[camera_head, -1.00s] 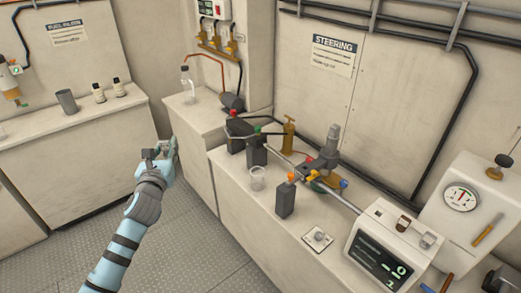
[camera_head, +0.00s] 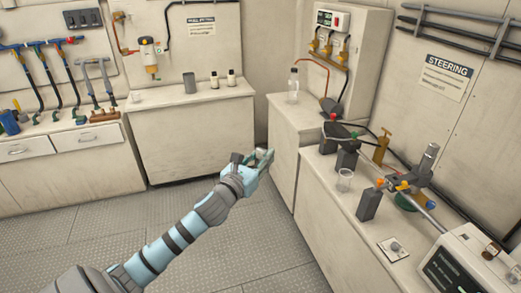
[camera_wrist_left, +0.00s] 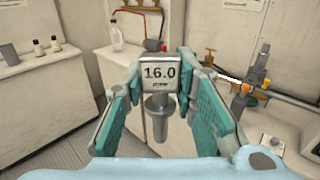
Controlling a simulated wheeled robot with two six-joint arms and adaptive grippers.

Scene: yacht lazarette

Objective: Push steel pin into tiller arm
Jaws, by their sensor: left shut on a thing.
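My left gripper (camera_head: 262,158) is out over the floor, left of the right-hand counter. In the wrist view, its teal-padded fingers are shut on a steel pin (camera_wrist_left: 157,105). The pin has a square head marked 16.0 and a round shank pointing down in that view. In the head view the pin is too small to make out clearly. The steering gear stands on the right counter, apart from my gripper. A dark arm-like part (camera_head: 343,131) there may be the tiller arm, but I cannot tell for sure. My right gripper is out of view.
A clear bottle (camera_head: 293,86) stands on the corner counter. The floor around my arm is clear.

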